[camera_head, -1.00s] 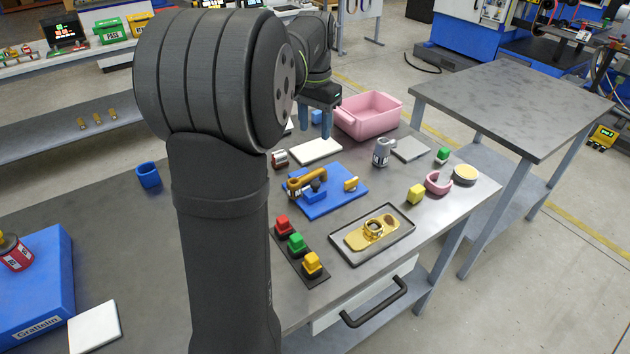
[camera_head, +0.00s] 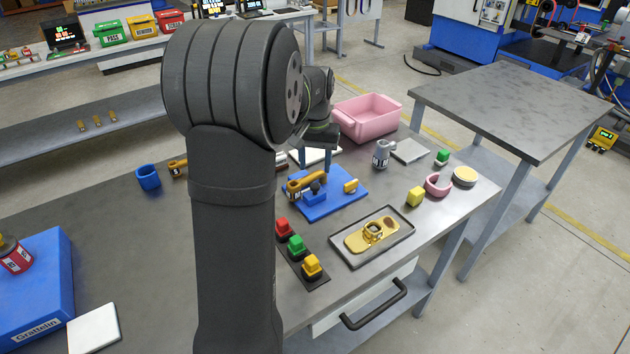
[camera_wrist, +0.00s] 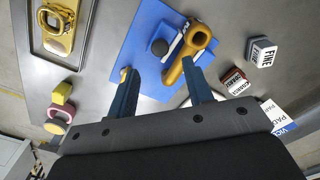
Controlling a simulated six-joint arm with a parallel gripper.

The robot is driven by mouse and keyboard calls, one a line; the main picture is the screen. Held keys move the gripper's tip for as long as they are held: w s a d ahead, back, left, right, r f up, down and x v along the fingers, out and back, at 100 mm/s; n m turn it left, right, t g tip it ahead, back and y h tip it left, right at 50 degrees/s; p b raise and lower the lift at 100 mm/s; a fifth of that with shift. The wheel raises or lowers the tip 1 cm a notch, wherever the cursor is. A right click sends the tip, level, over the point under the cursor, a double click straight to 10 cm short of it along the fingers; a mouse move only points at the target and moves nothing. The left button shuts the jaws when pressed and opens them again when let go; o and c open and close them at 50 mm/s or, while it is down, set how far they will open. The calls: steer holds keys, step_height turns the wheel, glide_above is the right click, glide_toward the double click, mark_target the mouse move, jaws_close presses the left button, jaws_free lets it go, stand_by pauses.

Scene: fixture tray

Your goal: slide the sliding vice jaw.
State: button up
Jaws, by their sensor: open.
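The vice is a blue base plate (camera_head: 342,201) on the grey bench. On it sit a blue block (camera_head: 314,197) with a dark round knob (camera_head: 315,187), which I take for the sliding jaw, a brass lever-like part (camera_head: 304,185) and a small yellow piece (camera_head: 351,186). The wrist view shows the plate (camera_wrist: 143,40), black knob (camera_wrist: 160,47), brass part (camera_wrist: 198,38) and yellow piece (camera_wrist: 124,75). My gripper (camera_wrist: 159,69) is open and empty, its blue fingers spread toward the plate. In the head view my gripper (camera_head: 318,163) is just behind the plate. Whether it touches anything is unclear.
A dark tray (camera_head: 345,262) with a gold part lies in front. Red, green and yellow buttons (camera_head: 297,245) stand left of it. A pink bin (camera_head: 366,116), a grey cylinder (camera_head: 381,154) and a yellow cube (camera_head: 416,196) are around. A labelled block (camera_wrist: 262,52) shows at wrist right.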

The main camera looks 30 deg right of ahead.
mark_target(315, 185)
step_height(315, 185, down, 7)
steer(key=shift+r, duration=0.15)
